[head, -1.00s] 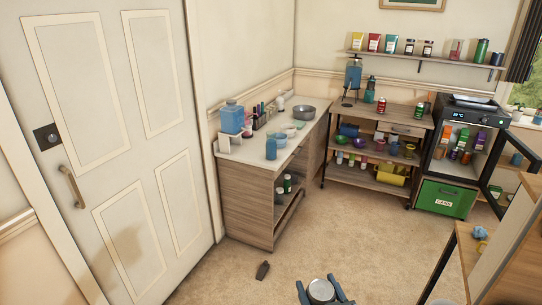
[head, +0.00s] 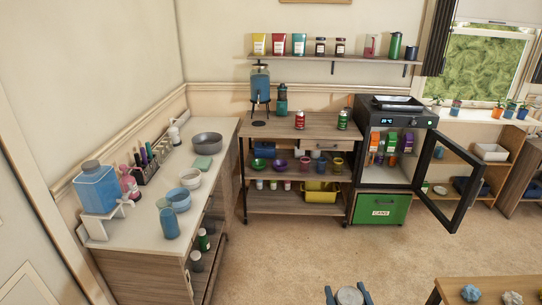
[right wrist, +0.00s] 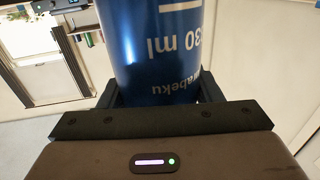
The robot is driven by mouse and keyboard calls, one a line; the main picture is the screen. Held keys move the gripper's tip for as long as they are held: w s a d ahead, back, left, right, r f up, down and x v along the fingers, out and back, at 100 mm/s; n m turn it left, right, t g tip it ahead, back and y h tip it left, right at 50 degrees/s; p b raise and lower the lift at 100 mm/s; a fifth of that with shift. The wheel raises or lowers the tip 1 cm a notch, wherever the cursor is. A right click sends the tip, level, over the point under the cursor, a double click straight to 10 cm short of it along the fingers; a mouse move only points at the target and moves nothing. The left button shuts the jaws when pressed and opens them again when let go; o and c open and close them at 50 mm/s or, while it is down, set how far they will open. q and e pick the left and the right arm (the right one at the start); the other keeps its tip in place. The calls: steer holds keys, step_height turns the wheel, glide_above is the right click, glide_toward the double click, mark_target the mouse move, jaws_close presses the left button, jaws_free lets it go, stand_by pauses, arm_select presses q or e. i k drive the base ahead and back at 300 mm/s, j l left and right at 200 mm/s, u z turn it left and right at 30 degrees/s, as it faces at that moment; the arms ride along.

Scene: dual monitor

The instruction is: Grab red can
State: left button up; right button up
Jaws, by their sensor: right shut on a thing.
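A red can (head: 299,120) stands upright on top of the wooden cart (head: 270,129), near its middle. My right gripper (head: 349,297) is at the bottom edge of the head view, far in front of the cart. It is shut on a blue can (right wrist: 160,45), whose printing is upside down in the right wrist view. Only the grey top of this can (head: 349,296) shows between the fingers in the head view. My left gripper is not in view.
A green can (head: 343,119) stands right of the red one. An open-doored oven (head: 395,140) sits right of the cart, above a green CANS bin (head: 381,212). A cluttered counter (head: 150,232) runs along the left. The carpet (head: 300,250) between is clear.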

mark_target(300, 116)
steer(key=i+z, duration=0.35)
steer(key=i, duration=0.5)
steer(key=i+j+z, duration=0.1)
steer(key=i+z, duration=0.3)
steer(key=i, duration=0.4)
steer(key=i+l+u, duration=0.15)
steer(key=i+u, duration=0.15)
steer(key=i, duration=0.25)
steer(key=i+l+u, duration=0.35)
steer(key=i, duration=0.15)
steer(key=i+l+u, duration=0.3)
steer(key=i, duration=0.2)
